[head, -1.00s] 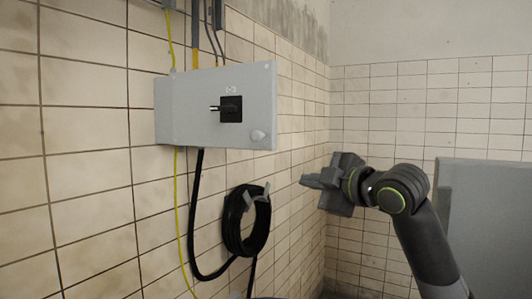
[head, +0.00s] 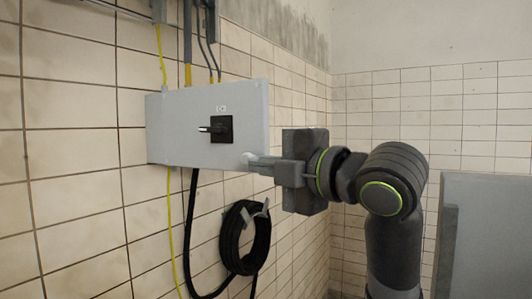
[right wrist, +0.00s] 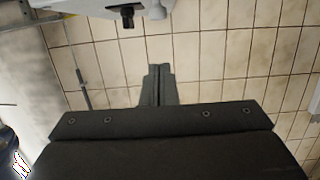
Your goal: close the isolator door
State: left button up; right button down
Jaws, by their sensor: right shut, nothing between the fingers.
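The isolator is a grey box on the tiled left wall. Its grey door (head: 195,100) carries a black rotary handle (head: 222,128) and a pale round knob (head: 248,158) at the lower right corner. The door's right edge looks larger and stands out from the wall, so it appears open; the box interior is hidden. My right gripper (head: 256,163) is shut and empty, its fingertips overlapping the knob in the head view. In the right wrist view the fingers (right wrist: 159,72) point towards the knob (right wrist: 155,10), with a visible gap. My left gripper is out of view.
A coiled black hose (head: 245,238) hangs on a wall hook below the isolator. A yellow cable (head: 170,210) and black cables run along the wall. A grey panel (head: 490,235) stands at the right. Open air lies in front of the door.

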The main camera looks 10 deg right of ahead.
jog(key=w+p, duration=0.3)
jog(key=w, duration=0.2)
jog(key=shift+w+r+p, duration=0.1)
jog(key=shift+w+p, duration=0.1)
jog(key=shift+p, duration=0.2)
jog(key=shift+w+a, duration=0.1)
